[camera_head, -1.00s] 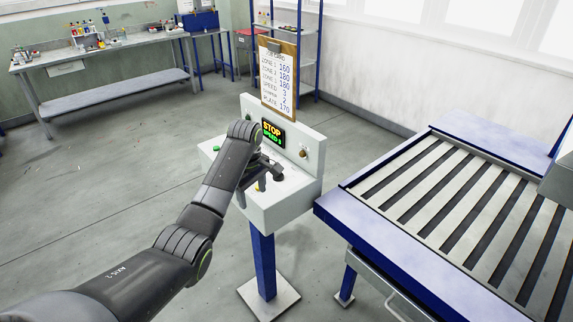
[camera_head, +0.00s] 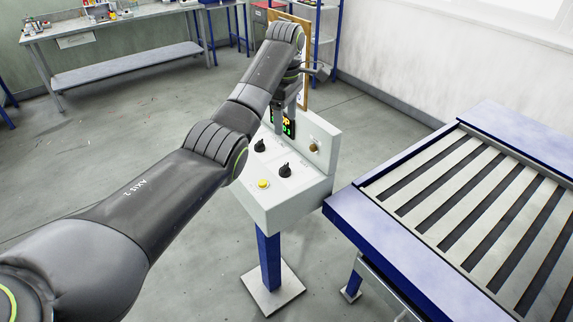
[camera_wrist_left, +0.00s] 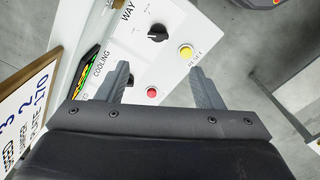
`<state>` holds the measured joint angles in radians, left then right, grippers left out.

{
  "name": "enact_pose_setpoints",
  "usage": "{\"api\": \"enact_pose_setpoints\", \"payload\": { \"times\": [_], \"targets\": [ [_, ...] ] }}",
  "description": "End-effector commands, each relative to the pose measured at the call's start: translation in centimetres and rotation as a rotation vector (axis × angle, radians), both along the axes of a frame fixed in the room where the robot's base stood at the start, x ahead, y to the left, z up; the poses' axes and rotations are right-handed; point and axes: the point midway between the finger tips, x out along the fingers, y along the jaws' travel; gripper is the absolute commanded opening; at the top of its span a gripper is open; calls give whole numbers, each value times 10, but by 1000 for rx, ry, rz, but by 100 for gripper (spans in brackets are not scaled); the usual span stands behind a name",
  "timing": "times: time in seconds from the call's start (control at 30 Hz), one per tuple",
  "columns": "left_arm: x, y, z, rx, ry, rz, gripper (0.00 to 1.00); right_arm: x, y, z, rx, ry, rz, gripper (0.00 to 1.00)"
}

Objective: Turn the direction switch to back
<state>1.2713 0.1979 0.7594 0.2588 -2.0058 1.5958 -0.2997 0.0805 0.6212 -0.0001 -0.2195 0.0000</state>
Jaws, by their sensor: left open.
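The direction switch, a black rotary knob (camera_head: 285,170) marked WAY, stands on the sloped top of the white control box (camera_head: 265,212). It also shows in the left wrist view (camera_wrist_left: 157,33); I cannot read its setting. A second black knob (camera_head: 259,146) is farther along the top. My left gripper (camera_head: 289,105) is open and empty, fingers pointing down, above the far part of the box by the display. In the wrist view its fingertips (camera_wrist_left: 160,70) are apart, short of the WAY knob and not touching it. My right gripper is not in view.
A yellow button (camera_head: 263,184) sits beside the WAY knob, and a red button (camera_wrist_left: 152,92) shows between my fingers. My arm partly covers the lit display (camera_head: 288,128) and the clipboard (camera_wrist_left: 30,110). A slatted blue conveyor table (camera_head: 365,222) stands right of the box.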

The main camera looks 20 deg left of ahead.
Motion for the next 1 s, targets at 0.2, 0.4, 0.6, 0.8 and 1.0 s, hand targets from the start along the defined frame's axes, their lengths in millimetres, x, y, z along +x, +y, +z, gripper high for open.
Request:
{"api": "enact_pose_setpoints", "payload": {
  "times": [0.2,0.4,0.6,0.8,1.0],
  "targets": [
    [-1,-1,-44,-1,5,-1,61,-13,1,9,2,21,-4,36],
    [-1,0,-88,0,5,-1,61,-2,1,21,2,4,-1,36],
    [-1,-1,-128,0,3,-2,61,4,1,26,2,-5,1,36],
    [0,0,-148,0,1,-1,61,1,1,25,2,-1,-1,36],
    [0,0,-153,1,-1,-2,61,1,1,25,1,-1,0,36]
  ]
}}
